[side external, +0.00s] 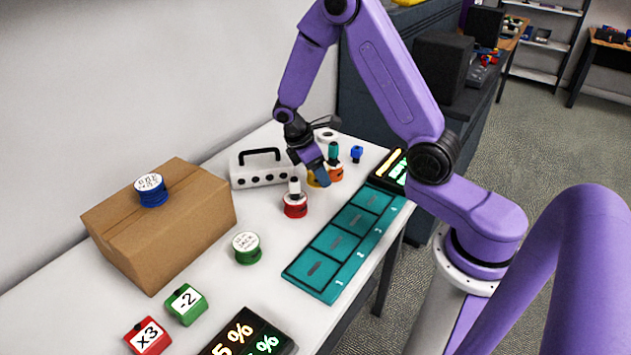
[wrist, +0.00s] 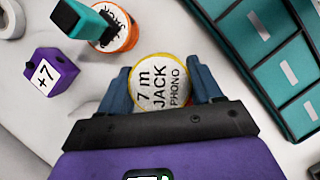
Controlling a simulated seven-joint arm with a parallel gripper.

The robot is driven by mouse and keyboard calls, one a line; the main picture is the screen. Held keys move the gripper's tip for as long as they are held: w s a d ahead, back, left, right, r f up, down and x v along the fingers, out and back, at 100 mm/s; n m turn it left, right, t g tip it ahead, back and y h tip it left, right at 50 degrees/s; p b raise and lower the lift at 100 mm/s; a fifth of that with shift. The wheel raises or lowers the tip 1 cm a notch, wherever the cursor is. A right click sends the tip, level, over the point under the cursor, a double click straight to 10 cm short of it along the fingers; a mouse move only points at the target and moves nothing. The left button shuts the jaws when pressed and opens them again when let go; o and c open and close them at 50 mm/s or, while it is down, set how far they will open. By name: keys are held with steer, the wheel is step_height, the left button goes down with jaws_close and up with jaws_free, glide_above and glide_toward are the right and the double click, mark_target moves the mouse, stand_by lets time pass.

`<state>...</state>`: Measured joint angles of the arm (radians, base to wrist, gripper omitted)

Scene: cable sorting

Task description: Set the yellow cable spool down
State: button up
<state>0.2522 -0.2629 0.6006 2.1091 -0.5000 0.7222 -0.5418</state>
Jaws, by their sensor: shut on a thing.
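The yellow cable spool (wrist: 160,84) has a white label reading "7 m JACK PHONO" and a yellow rim. It sits between the two blue fingers of my gripper (wrist: 161,86), which are shut on it. In the side external view, a bit of the yellow spool (side external: 313,181) shows behind a finger of my gripper (side external: 318,178). It is low over the white table (side external: 215,295), beside the orange spool (side external: 336,174). I cannot tell whether it touches the table.
A teal four-slot tray (side external: 325,268) lies to the right, its compartments empty. A red spool (side external: 295,208) and green spool (side external: 246,249) stand nearer. A purple "+7" block (wrist: 50,76) is left of my gripper. A cardboard box (side external: 170,225) carries a blue spool (side external: 152,194).

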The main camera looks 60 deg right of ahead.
mark_target(315, 181)
steer(key=shift+w+d+f, duration=0.1)
steer(key=shift+w+f, duration=0.2)
steer(key=shift+f, duration=0.05)
steer(key=shift+w+f, duration=0.15)
steer(key=shift+f, duration=1.55)
steer(key=shift+f, duration=0.15)
steer(key=o, duration=1.1)
steer(key=shift+o, duration=0.2)
